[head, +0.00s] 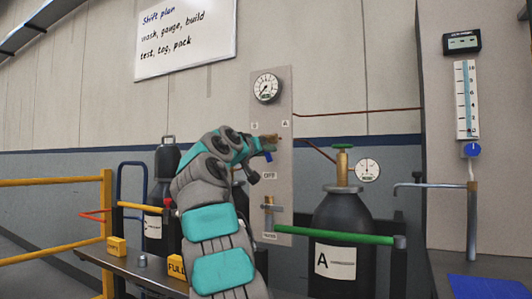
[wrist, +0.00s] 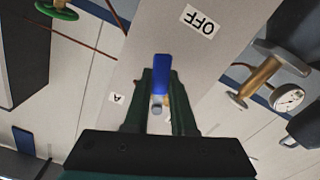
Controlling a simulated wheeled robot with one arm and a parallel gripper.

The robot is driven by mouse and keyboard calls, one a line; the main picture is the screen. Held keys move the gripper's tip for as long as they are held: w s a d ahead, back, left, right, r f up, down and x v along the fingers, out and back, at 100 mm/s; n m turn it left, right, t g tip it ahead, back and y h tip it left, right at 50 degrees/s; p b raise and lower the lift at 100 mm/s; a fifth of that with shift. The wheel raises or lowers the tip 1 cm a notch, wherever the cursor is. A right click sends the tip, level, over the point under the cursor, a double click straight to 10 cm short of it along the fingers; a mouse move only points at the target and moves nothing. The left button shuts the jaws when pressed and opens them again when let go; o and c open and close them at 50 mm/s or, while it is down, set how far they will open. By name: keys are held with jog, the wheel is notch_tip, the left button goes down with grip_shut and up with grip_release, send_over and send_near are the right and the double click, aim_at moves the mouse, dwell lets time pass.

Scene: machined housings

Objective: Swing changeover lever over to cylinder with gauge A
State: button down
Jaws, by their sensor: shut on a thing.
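The changeover lever has a blue handle (wrist: 161,75) and sits on a grey upright panel (head: 284,205). My gripper (head: 269,150) is shut on this handle, with a dark green finger on each side in the wrist view (wrist: 161,85). The handle's end points toward the OFF label (wrist: 200,20), which looks upside down there. The A label (wrist: 116,99) is beside the lever. Cylinder A (head: 340,225) is a dark bottle right of the panel, with a brass valve, a green handwheel (head: 343,145) and a round gauge (head: 368,169).
A round gauge (head: 266,87) tops the panel. A second dark cylinder (head: 163,200) stands left, partly hidden by my arm. A green bar (head: 335,237) crosses before cylinder A. A yellow railing (head: 50,182) is at left, and a pipe (head: 472,220) stands at right.

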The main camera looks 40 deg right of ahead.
jog(key=shift+s+d+r+n+p, duration=0.15)
jog(key=shift+n+p, duration=0.1)
jog(key=shift+n, duration=0.35)
jog(key=shift+s+r+n+p, duration=0.1)
jog(key=shift+s+n+p, duration=0.15)
jog(key=shift+n, duration=0.35)
jog(key=shift+s+d+r+n+p, duration=0.15)
jog(key=shift+n+p, duration=0.1)
jog(key=shift+n, duration=0.35)
jog(key=shift+a, duration=0.1)
jog(key=c, duration=0.7)
grip_release()
jog(key=shift+c, duration=0.2)
jog(key=shift+a+f, duration=0.1)
jog(key=shift+a, duration=0.05)
jog(key=b+v, duration=0.2)
jog(key=v, duration=0.5)
jog(key=shift+a, duration=0.2)
